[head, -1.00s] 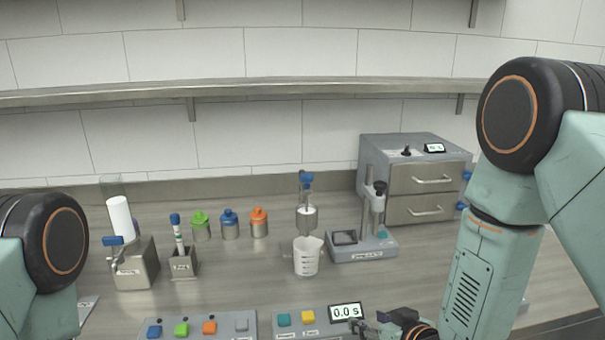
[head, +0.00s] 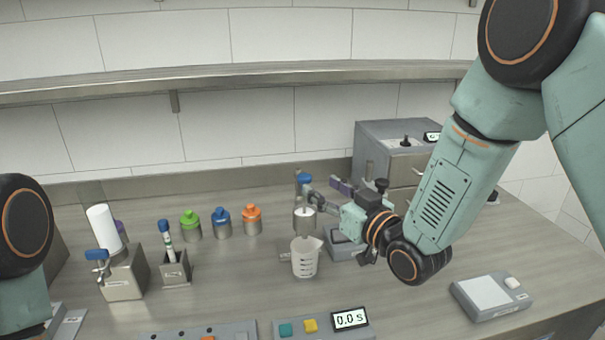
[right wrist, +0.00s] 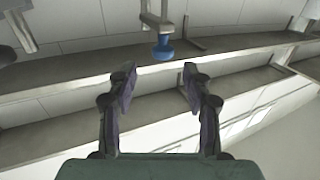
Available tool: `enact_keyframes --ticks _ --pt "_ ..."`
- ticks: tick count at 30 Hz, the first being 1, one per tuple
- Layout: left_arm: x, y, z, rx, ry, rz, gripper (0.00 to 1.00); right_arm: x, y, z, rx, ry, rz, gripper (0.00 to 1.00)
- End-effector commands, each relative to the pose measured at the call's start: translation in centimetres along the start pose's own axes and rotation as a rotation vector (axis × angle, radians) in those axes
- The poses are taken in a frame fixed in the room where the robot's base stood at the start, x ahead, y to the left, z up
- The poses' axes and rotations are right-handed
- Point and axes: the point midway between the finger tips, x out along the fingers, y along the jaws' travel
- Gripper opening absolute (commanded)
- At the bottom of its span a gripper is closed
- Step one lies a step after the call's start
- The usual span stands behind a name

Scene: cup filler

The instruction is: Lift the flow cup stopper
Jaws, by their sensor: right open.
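The flow cup (head: 303,220) is a small metal cup on a stand above a clear measuring beaker (head: 305,260). Its stopper (head: 304,178) has a blue knob standing above the cup. In the right wrist view the blue knob (right wrist: 162,48) shows beyond the fingertips, roughly centred between them, beside a metal bracket. My right gripper (head: 326,190) comes in from the right, just beside the knob. Its open fingers (right wrist: 158,78) also show in the right wrist view with nothing between them. Only a part of my left arm shows at the left edge; its gripper is out of view.
Green (head: 190,225), blue (head: 221,223) and orange (head: 251,220) topped containers stand left of the cup. A button panel with timer (head: 349,319) lies in front. A grey drawer cabinet (head: 385,145) stands behind my right arm. A flat scale-like device (head: 490,295) lies at right.

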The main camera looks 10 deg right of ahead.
Motion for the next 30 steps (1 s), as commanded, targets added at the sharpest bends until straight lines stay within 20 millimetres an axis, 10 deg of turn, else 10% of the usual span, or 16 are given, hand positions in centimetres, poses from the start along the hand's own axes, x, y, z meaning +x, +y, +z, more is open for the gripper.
enact_keyframes --ticks 15,30 --pt "-0.5 0.0 0.0 0.000 0.001 0.000 0.00 6.4 -0.2 0.1 0.000 -0.002 -0.002 0.50" --pt "-0.5 0.0 0.0 0.000 0.001 0.000 0.00 7.0 -0.2 0.1 0.001 -0.002 -0.002 0.37"
